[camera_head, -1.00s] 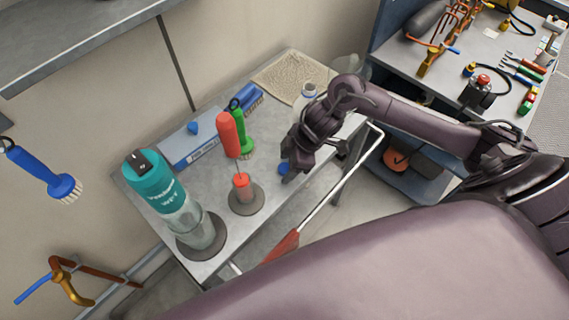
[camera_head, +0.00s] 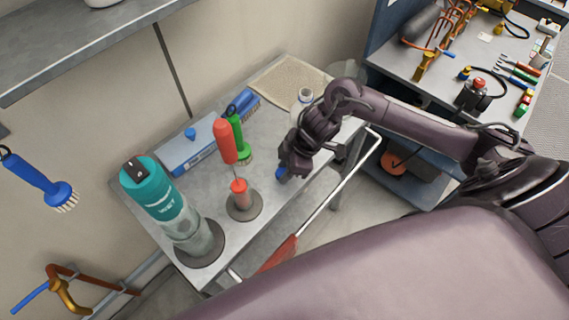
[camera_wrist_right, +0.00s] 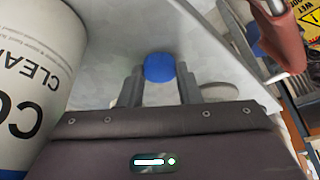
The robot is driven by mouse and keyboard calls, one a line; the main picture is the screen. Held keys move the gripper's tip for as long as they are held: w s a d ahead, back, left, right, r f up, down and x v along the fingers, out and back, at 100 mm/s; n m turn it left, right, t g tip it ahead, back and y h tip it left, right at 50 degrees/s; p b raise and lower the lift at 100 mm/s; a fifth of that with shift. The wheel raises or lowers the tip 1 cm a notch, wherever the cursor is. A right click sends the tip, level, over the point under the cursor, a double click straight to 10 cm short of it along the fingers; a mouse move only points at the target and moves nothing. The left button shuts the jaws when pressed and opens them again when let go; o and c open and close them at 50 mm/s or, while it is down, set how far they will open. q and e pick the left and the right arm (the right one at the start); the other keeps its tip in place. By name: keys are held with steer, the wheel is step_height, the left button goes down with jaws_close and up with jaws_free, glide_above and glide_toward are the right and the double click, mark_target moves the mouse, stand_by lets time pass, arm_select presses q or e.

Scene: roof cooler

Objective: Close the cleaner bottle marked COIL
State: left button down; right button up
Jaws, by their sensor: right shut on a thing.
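The white cleaner bottle (camera_head: 304,97) stands toward the back right of the table, partly behind my right arm, its open neck showing. In the right wrist view the bottle (camera_wrist_right: 38,70) fills the left side, with "CLEA" and "CO" readable upside down and the rest cut off. A small round blue cap (camera_head: 281,174) is at the fingertips of my right gripper (camera_head: 286,169), low near the table's front edge. The wrist view shows the blue cap (camera_wrist_right: 159,67) between the two grey fingers, which are shut on it. My left gripper is not in view.
The grey table (camera_head: 215,185) also holds a turquoise-topped bottle (camera_head: 160,195), a red-handled tool (camera_head: 225,140) in a round stand, a green brush (camera_head: 238,140), a blue-and-white box (camera_head: 195,155) and a beige cloth (camera_head: 288,80). A white rail (camera_head: 335,190) runs along the front.

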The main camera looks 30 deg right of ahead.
step_height(320, 180, up, 9)
step_height(320, 180, up, 11)
steer(key=p, duration=0.3)
glide_above(281, 172)
steer(key=shift+s+d+f, duration=0.1)
steer(key=shift+s+d, duration=0.25)
steer(key=shift+d, duration=0.1)
steer(key=shift+w+a+f+m+t+h+b, duration=0.2)
steer(key=shift+w+a+m+t+h+b, duration=0.35)
steer(key=shift+m, duration=1.6)
steer(key=shift+w+a+f+m+t+h+b, duration=0.25)
steer(key=shift+w+m+h+b, duration=0.55)
steer(key=shift+m, duration=1.3)
steer(key=shift+w+a+f+m+t+h+b, duration=0.1)
steer(key=shift+w+a+m+t+h+b, duration=0.5)
steer(key=shift+m, duration=1.55)
steer(key=shift+w+d, duration=0.2)
steer(key=shift+d, duration=0.05)
